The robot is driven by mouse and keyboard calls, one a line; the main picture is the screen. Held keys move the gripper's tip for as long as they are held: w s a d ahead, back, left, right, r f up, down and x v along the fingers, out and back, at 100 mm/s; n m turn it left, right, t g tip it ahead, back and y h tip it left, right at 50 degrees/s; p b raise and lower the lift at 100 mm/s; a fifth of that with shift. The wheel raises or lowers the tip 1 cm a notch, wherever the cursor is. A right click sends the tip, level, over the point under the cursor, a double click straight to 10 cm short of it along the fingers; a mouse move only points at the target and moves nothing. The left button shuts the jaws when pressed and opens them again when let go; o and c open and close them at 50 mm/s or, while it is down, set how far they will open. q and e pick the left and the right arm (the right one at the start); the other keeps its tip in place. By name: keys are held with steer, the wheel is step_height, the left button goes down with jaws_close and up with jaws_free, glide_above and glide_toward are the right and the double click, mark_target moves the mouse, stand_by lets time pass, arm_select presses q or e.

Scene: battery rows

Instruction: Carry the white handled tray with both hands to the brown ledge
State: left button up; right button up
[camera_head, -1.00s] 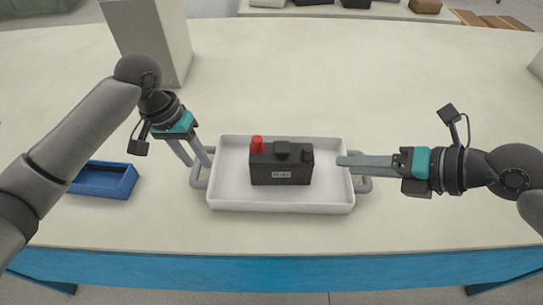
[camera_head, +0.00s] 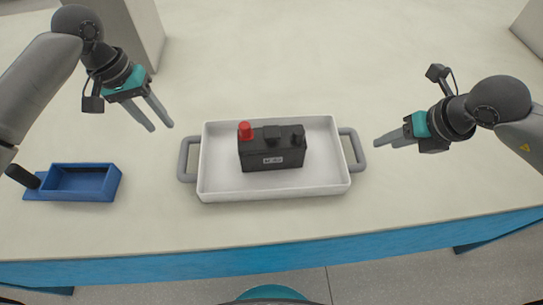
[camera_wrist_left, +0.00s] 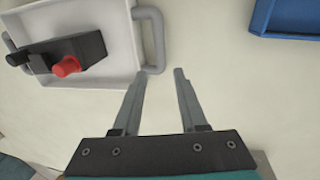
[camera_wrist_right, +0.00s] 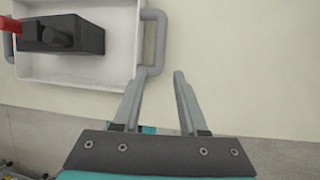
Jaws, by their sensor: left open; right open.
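The white tray (camera_head: 225,187) with grey handles stands on the pale table top, with a black battery (camera_head: 272,158) with a red terminal cap inside it. The tray's left handle (camera_head: 184,160) and right handle (camera_head: 354,150) are both free. My left gripper (camera_head: 162,127) is open and empty, above and to the left of the left handle, apart from it. In the left wrist view its fingers (camera_wrist_left: 158,73) are beside the handle. My right gripper (camera_head: 378,143) is open and empty, just right of the right handle; its fingers also show in the right wrist view (camera_wrist_right: 160,75). No brown ledge shows clearly now.
A blue bin (camera_head: 88,183) with a black handle-like piece sits left of the tray. A pale pillar (camera_head: 143,30) stands at the back left, and another pale block (camera_head: 530,30) at the back right. The table behind the tray is clear. The blue front edge (camera_head: 300,255) is near.

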mark_target(183, 150)
arm_select(q)
steer(key=f, duration=0.4)
steer(key=d+f, duration=0.1)
steer(key=f, duration=0.3)
steer(key=d+f, duration=0.1)
steer(key=f, duration=0.3)
steer(key=shift+w+d+f, duration=0.1)
steer(key=shift+d+f, duration=0.15)
steer(key=shift+f, duration=0.1)
arm_select(e)
steer(key=x, duration=1.3)
steer(key=shift+a+r, duration=0.1)
arm_select(q)
jaws_close()
arm_select(e)
jaws_close()
arm_select(q)
steer(key=shift+w+r, duration=0.15)
steer(key=shift+r, duration=0.05)
arm_select(e)
steer(key=shift+w+r, duration=0.1)
steer(key=shift+r, duration=0.1)
